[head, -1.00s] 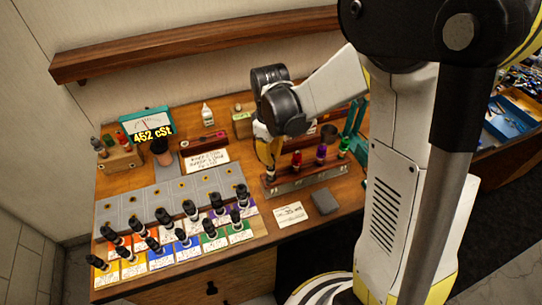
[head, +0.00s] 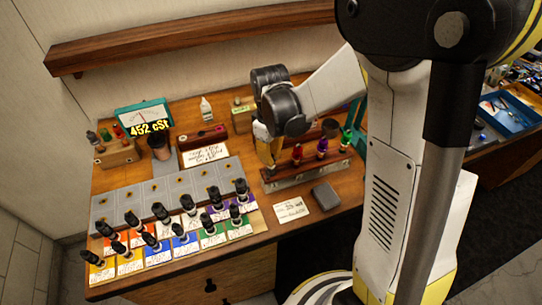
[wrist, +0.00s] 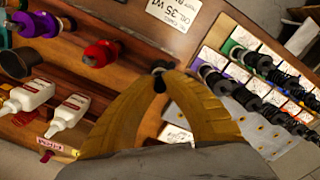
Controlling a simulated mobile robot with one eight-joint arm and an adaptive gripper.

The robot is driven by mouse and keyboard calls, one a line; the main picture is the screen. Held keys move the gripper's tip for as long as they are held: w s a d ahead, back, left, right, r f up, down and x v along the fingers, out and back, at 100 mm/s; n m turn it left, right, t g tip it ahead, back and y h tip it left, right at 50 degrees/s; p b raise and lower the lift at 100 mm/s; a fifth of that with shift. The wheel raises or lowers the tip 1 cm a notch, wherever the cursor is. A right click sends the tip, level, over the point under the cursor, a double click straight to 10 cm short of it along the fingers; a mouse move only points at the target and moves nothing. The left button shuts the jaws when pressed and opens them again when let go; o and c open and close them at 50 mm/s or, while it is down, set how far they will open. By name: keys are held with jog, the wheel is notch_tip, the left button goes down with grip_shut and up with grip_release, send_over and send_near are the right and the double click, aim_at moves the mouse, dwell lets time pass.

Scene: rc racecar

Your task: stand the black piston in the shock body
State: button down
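My gripper (wrist: 160,78) points down at the near left end of the piston rack (head: 310,173). In the wrist view its two yellow fingers close in on a small black piece, the black piston (wrist: 159,68), at their tips. The piston's lower part is hidden, so I cannot tell if it is clear of the rack. Red (head: 297,153), purple (head: 322,148) and green (head: 346,139) pistons stand along the rack to the right. I cannot tell for certain which piece is the shock body; a dark cylinder (head: 330,128) stands behind the rack.
Several black coil shocks (head: 185,205) stand on coloured cards before a grey block (head: 150,195). A meter (head: 142,117) reads 452 cSt. White bottles (wrist: 70,111) lie near the rack in the wrist view. A grey box (head: 326,196) and card (head: 290,210) are in front.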

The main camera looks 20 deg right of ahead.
jog(key=c, duration=1.5)
grip_release()
notch_tip(320, 180, up, 12)
jog(key=shift+f, duration=0.1)
jog(key=s+f+m+t+b, duration=0.2)
jog(key=s+b, duration=0.1)
jog(key=s, duration=0.1)
jog(key=s+f+m+t+b, duration=0.2)
jog(key=s+m+t+b, duration=0.1)
jog(key=s, duration=0.1)
jog(key=s+f+m+t+b, duration=0.2)
jog(key=s+b, duration=0.2)
jog(key=shift+s+f+m, duration=0.15)
jog(key=shift+s+m, duration=0.15)
jog(key=shift+s, duration=0.05)
